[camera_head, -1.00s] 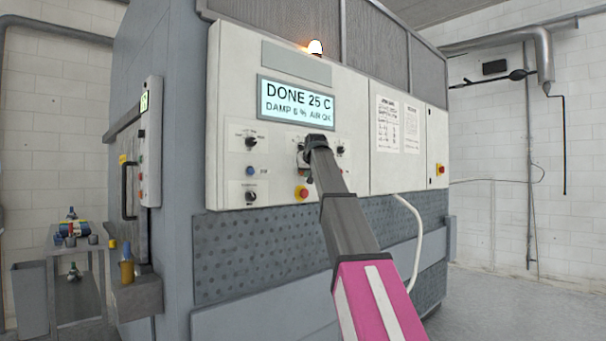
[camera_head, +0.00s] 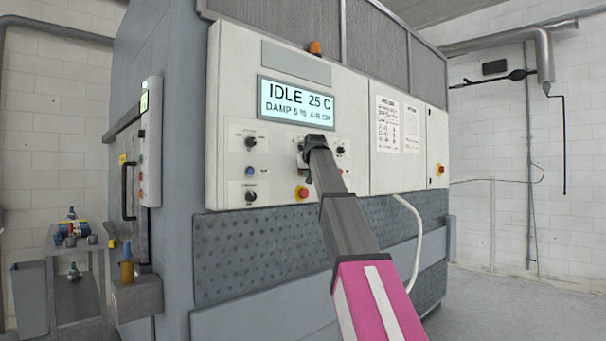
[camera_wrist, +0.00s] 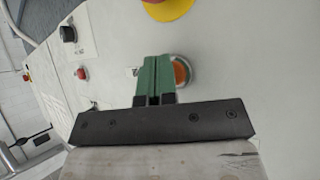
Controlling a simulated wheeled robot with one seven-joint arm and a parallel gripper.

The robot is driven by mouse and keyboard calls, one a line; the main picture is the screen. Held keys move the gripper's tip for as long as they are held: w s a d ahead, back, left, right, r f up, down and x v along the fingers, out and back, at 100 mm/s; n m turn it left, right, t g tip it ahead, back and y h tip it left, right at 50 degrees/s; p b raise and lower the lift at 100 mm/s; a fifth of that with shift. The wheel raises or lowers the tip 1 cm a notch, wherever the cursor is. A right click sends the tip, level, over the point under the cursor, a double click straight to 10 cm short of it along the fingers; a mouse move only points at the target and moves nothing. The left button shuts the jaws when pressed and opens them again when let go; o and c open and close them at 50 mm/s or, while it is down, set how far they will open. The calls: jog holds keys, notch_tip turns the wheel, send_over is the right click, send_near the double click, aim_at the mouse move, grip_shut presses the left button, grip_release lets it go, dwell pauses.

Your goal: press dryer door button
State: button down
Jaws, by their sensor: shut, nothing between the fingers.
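My gripper (camera_wrist: 153,76) has its green fingers shut and empty, close against a pale panel. An orange button in a metal ring (camera_wrist: 182,72) sits just right of the fingertips, partly hidden by them; I cannot tell whether they touch. In the head view my gripper (camera_head: 312,143) is at the white control panel (camera_head: 225,110) and covers what is behind it. The panel's display (camera_head: 298,102) reads "IDLE 25 C". I cannot read a label naming the dryer door button. A side door with a black handle (camera_head: 128,190) stands at left, beside a small panel (camera_head: 151,150).
Black knobs (camera_head: 250,142) and a blue button (camera_head: 249,171) lie left. A white hose (camera_head: 415,225) hangs right. Floor at right is clear.

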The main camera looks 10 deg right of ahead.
jog(key=shift+s+d, duration=0.4)
jog(key=shift+s, duration=0.25)
jog(key=s+d, duration=0.1)
jog(key=s, duration=0.1)
jog(key=s+d, duration=0.2)
dwell(0.4)
dwell(0.6)
jog(key=s+f+g, duration=0.2)
jog(key=s+f, duration=0.1)
jog(key=f, duration=1.2)
jog(key=s+f+g, duration=0.1)
jog(key=s+f, duration=0.1)
jog(key=f, duration=1.3)
jog(key=s+f+g, duration=0.2)
jog(key=s+f, duration=0.1)
jog(key=f, duration=1.3)
jog(key=s+f+m+g+h, duration=0.1)
jog(key=s+f+g, duration=0.4)
jog(key=s+f, duration=2.2)
notch_tip(320, 180, down, 3)
jog(key=shift+a+f+g, duration=0.1)
jog(key=shift+a+g, duration=0.3)
